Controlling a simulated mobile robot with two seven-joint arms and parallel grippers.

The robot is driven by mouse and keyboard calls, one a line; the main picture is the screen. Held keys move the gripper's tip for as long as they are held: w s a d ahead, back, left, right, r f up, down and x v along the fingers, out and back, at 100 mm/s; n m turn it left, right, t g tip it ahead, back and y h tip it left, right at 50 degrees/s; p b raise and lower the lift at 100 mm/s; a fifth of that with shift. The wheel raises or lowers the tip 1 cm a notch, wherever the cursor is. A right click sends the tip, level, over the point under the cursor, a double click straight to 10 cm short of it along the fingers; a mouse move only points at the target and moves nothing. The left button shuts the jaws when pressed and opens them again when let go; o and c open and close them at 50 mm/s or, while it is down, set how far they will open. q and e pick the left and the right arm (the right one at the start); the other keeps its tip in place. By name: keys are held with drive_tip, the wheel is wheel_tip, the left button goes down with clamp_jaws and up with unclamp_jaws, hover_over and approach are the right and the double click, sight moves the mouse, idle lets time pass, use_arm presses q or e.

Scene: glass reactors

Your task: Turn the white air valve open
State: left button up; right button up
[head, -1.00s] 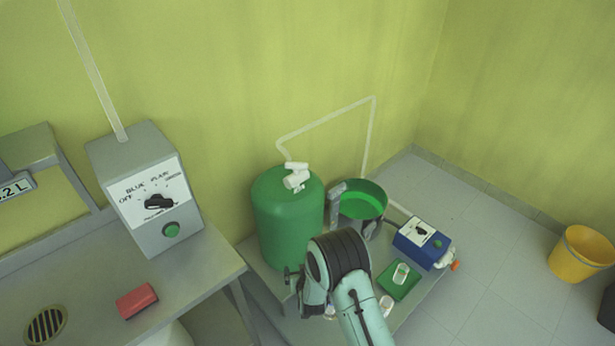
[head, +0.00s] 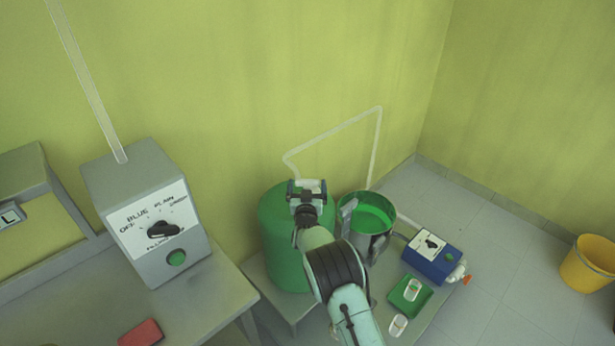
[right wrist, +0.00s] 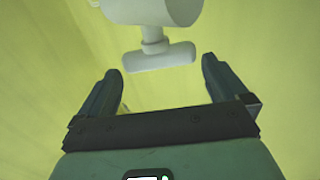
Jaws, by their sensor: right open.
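The white air valve (head: 310,183) sits on top of the green tank (head: 280,245) in the head view, mostly hidden by my right gripper (head: 307,188). In the right wrist view its T-shaped white handle (right wrist: 160,57) lies crosswise, just ahead of and between the fingertips. A short stem joins the handle to the thick white valve body (right wrist: 155,10). My right gripper is open and empty, with a finger toward each end of the handle. It does not appear to touch the handle. My left gripper is not in view.
A thin white pipe (head: 333,131) runs behind the tank. A metal pot with green contents (head: 374,217) stands to its right, then a blue box (head: 433,257) and green tray (head: 410,295). A grey control box (head: 150,215) stands on the left bench. A yellow bucket (head: 587,268) is far right.

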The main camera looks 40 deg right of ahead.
sight(307, 182)
drive_tip(key=shift+p+x, duration=0.3)
drive_tip(key=shift+x, duration=2.3)
drive_tip(key=c, duration=0.7)
